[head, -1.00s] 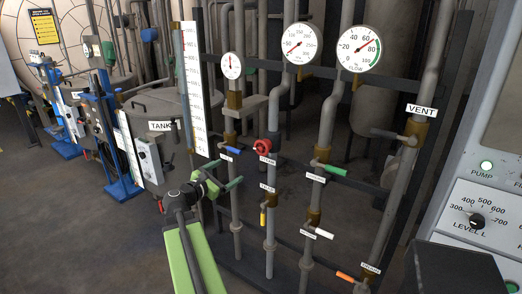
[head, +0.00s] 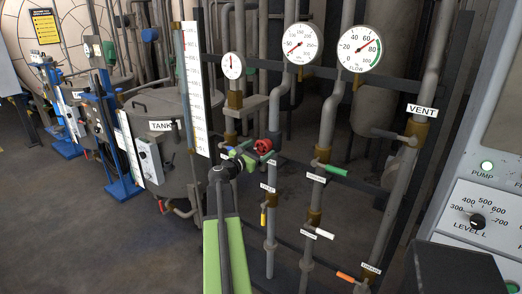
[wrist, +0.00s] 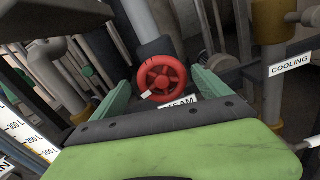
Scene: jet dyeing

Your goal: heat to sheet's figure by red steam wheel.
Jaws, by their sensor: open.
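The red steam wheel (head: 264,147) sits on the pipe below the middle dial gauge (head: 300,43), whose exact reading is too small to tell. My gripper (head: 256,153) is open just in front of the wheel. In the wrist view the red wheel (wrist: 162,80) lies between my two green fingers, beyond their tips, with a small white mark on its lower left rim. I see no clear contact. The steam label (wrist: 181,106) under it is partly hidden by my gripper. No sheet with a readable figure is in view.
The cooling label (wrist: 290,64) and its pipe stand right of the wheel. A green lever (head: 333,170), a vent pipe (head: 421,110) and a control panel (head: 480,205) are farther right. A tall white level scale (head: 195,90) and the tank (head: 160,105) are left.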

